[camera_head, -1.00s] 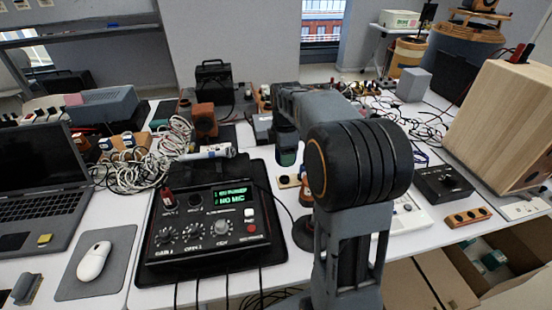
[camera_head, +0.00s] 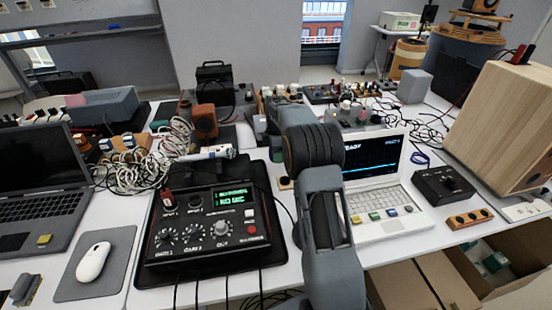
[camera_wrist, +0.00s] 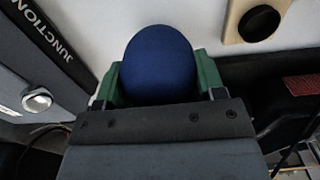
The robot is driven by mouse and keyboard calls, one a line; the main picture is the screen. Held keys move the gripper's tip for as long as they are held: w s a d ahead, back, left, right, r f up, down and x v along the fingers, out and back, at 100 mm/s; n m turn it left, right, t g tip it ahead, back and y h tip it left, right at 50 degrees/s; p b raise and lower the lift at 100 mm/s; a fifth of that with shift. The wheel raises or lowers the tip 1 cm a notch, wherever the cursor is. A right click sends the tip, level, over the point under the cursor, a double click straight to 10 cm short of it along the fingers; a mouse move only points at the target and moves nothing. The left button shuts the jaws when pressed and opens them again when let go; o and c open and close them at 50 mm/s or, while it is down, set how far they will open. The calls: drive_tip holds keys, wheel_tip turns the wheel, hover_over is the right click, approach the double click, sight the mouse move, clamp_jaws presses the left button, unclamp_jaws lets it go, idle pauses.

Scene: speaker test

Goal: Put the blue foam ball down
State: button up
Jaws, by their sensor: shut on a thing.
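The blue foam ball (camera_wrist: 160,62) shows in the wrist view, between the green fingers of my gripper (camera_wrist: 158,80). The gripper is shut on it. A white surface lies behind the ball in the wrist view; I cannot tell whether the ball touches it. In the head view my arm's dark joint hides the ball and the fingertips.
A black mixer box (camera_head: 210,225) stands left of my arm. A white laptop-like device (camera_head: 385,195) stands close on its right. A wooden cabinet (camera_head: 505,125) is at the right.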

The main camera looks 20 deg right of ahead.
sight(276, 165)
drive_tip(key=shift+f, duration=1.45)
drive_tip(key=shift+f, duration=0.15)
drive_tip(key=o, duration=0.9)
